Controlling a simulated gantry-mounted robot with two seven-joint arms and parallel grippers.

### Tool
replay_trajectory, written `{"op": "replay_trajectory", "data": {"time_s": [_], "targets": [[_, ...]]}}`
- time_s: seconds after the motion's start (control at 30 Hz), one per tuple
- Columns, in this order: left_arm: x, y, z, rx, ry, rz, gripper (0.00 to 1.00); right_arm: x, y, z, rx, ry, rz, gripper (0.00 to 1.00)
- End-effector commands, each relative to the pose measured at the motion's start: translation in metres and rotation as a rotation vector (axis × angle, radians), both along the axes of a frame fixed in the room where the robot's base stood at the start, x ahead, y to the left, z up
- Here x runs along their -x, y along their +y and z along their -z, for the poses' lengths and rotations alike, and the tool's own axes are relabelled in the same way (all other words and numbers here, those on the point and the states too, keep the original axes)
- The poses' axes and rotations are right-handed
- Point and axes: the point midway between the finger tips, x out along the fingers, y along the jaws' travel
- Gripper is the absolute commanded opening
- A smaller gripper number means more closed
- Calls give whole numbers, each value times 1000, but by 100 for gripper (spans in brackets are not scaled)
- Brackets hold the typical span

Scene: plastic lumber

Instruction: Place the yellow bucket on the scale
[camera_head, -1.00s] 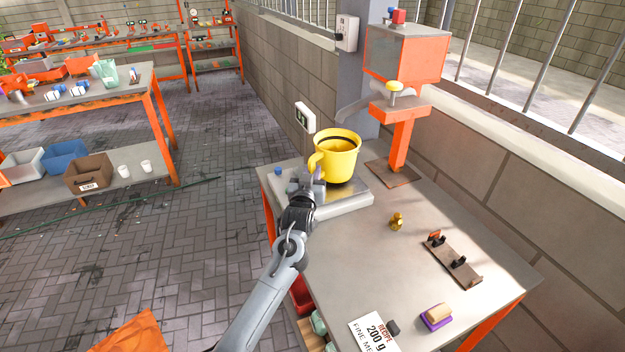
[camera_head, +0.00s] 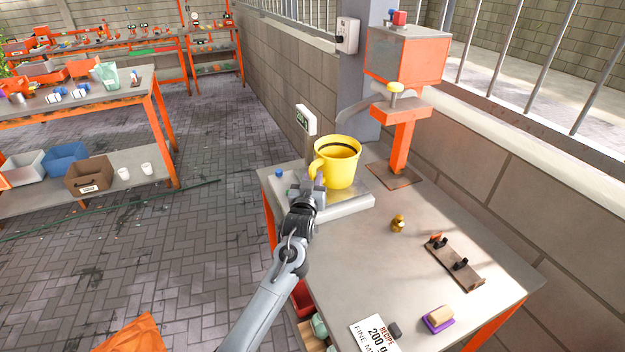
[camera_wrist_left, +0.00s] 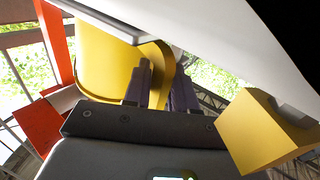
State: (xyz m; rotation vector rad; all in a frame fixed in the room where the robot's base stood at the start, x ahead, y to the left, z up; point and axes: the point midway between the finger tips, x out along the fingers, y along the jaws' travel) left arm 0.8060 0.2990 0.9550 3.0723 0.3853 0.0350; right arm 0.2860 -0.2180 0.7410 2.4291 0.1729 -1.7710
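The yellow bucket (camera_head: 338,167) stands upright on the scale (camera_head: 347,205), at the back left of the workbench. Its handle faces my left gripper (camera_head: 307,191). The fingers of my left gripper look spread, one on each side of the handle. In the left wrist view the bucket (camera_wrist_left: 103,65) fills the upper left, and the fingers (camera_wrist_left: 160,85) have a yellow strip of handle between them. Whether they touch it is hard to see. My right gripper is not in view.
An orange dispenser (camera_head: 405,62) stands behind the scale. A small brass weight (camera_head: 397,223), a brown rack (camera_head: 453,262), a sponge on a purple holder (camera_head: 438,318) and a recipe card (camera_head: 374,335) lie on the bench.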

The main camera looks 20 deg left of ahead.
Motion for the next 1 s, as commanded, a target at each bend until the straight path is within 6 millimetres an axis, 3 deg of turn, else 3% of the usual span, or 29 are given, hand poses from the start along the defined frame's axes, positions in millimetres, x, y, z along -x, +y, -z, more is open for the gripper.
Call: {"op": "replay_trajectory", "data": {"time_s": [0.03, 0.1, 0.43, 0.6, 1.0], "targets": [[2, 2, 21, -2, 31, -3, 34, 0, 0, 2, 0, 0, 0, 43], [2, 2, 21, -2, 32, -3, 44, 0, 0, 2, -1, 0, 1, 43], [2, 3, 20, -3, 31, -4, 44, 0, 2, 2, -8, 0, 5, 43], [2, 3, 7, -3, 31, -4, 44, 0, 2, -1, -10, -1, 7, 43], [67, -16, 2, -1, 25, 0, 44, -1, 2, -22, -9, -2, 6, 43]]}}
